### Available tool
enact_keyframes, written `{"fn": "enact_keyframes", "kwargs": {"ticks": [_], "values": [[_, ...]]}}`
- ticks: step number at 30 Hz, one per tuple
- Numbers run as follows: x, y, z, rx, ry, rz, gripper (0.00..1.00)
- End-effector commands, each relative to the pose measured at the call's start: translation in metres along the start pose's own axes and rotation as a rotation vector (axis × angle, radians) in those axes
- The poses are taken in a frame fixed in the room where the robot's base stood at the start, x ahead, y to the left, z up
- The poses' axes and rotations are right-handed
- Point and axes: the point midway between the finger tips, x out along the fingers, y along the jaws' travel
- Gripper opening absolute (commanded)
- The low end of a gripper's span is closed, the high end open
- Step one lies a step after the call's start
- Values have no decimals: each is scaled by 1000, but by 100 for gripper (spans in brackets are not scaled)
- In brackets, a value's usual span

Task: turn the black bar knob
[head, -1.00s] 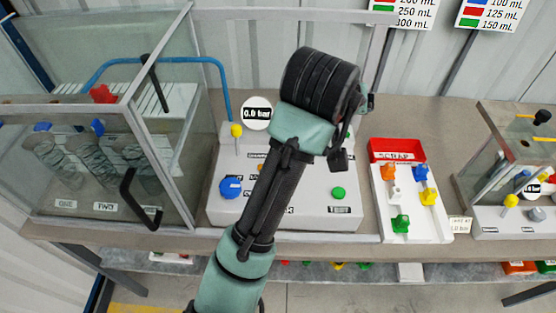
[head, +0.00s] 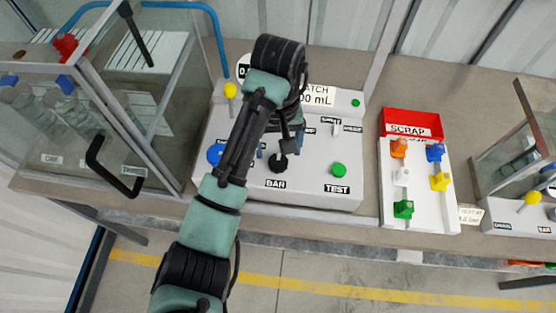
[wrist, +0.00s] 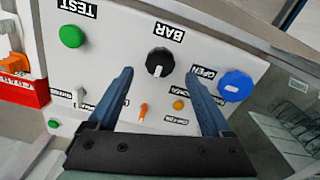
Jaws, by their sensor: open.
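The black bar knob (head: 277,163) sits on the sloped white panel (head: 225,125), above the label BAR, in the head view. In the wrist view the knob (wrist: 159,61) is round and black with a white pointer mark, next to the upside-down BAR label. My gripper (wrist: 165,85) is open and empty. Its two blue fingers stand apart over the panel, with the knob near the gap just beyond their tips. I cannot tell the height of the tips over the panel. In the head view my arm hides part of the panel, and my gripper shows only in small part.
A blue knob (wrist: 235,85) and a green TEST button (wrist: 72,36) flank the bar knob. An orange lever (wrist: 143,112) lies between the fingers. A glass case (head: 140,110) stands left of the panel. A red SCRAP tray (head: 411,122) and colored valves are at the right.

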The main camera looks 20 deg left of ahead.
Motion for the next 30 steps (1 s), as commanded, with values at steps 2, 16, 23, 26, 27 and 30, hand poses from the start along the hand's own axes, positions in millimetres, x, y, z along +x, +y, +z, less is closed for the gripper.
{"fn": "enact_keyframes", "kwargs": {"ticks": [2, 16, 23, 26, 27, 30], "values": [[17, 0, 1, -1, -3, -1, 84], [37, 0, 0, 1, 0, -1, 84], [37, 0, 0, 0, 0, -1, 56], [37, 0, 0, 0, 0, -1, 38], [37, 0, 0, 1, 0, -1, 31], [37, 0, 0, 0, 1, -1, 13]]}}
